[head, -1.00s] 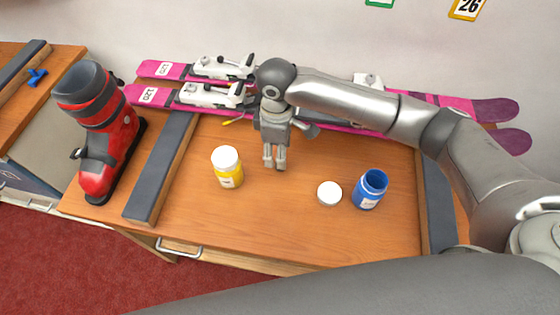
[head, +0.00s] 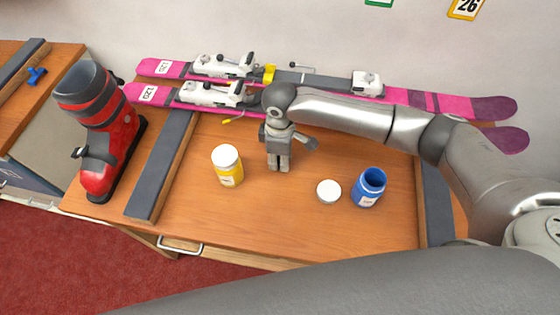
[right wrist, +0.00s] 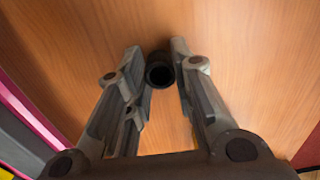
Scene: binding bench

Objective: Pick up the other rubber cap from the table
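The rubber cap (right wrist: 160,72) is a small black round piece with a dark hollow, on the wooden table between my right fingertips in the right wrist view. In the head view I cannot make it out; the right gripper hides that spot. My right gripper (head: 279,166) points down at the table, between the yellow jar and the white lid. It also shows in the right wrist view (right wrist: 157,58), its fingers open on either side of the cap, with a thin gap at the left finger. My left gripper is not in view.
A yellow jar with a white lid (head: 228,167) stands left of the gripper. A loose white lid (head: 329,191) and an open blue jar (head: 369,188) are to its right. Pink skis (head: 440,103) lie behind. A red boot (head: 100,130) stands at left. The table front is clear.

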